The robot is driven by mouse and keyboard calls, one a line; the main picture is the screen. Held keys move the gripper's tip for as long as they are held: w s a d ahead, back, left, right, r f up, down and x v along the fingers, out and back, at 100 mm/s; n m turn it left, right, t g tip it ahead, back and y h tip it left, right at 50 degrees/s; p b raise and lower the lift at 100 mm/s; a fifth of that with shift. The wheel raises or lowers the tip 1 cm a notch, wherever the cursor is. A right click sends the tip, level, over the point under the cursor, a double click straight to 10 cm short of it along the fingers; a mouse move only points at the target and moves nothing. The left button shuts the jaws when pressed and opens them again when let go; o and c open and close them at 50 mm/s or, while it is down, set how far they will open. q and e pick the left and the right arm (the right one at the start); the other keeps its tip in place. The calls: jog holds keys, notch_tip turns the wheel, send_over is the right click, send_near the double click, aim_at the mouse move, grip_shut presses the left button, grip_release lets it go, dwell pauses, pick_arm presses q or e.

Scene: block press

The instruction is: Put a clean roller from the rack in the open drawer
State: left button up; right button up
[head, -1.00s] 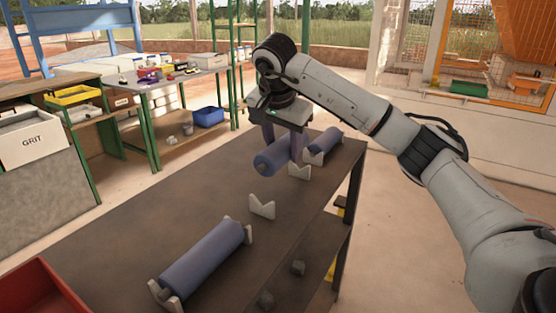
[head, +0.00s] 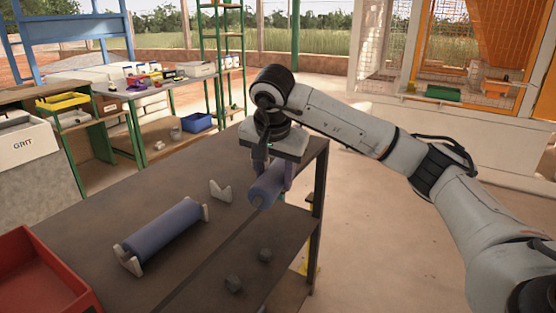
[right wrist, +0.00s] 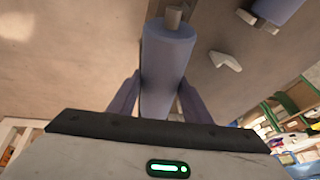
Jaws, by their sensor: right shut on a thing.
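My right gripper (head: 270,184) is shut on a purple-blue roller (head: 264,193), held above the right edge of the dark table (head: 110,205). In the right wrist view the held roller (right wrist: 165,55) sits between the two fingers, its grey shaft end pointing away from me. A second roller (head: 165,232) rests on white V-shaped supports (head: 128,260) on the table. A white support (head: 220,190) between the two stands empty. My left gripper is not in view.
A red tray (head: 40,240) is at the lower left. A side bench with a blue bin (head: 197,122) stands behind. Floor right of the table is clear.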

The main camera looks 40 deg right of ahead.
jog(key=s+a+f+n+y, duration=0.2)
jog(key=s+a+f+n, duration=0.5)
jog(key=s+a+f, duration=0.2)
jog(key=s+a+f+n+t+y, duration=0.1)
jog(key=s+a+f+n+y, duration=0.2)
jog(key=a+f, duration=1.1)
jog(key=s+n, duration=0.3)
jog(key=s, duration=0.3)
jog(key=shift+s+f+n+y, duration=0.25)
jog(key=shift+s+n+y, duration=0.05)
jog(key=shift+s+n, duration=0.1)
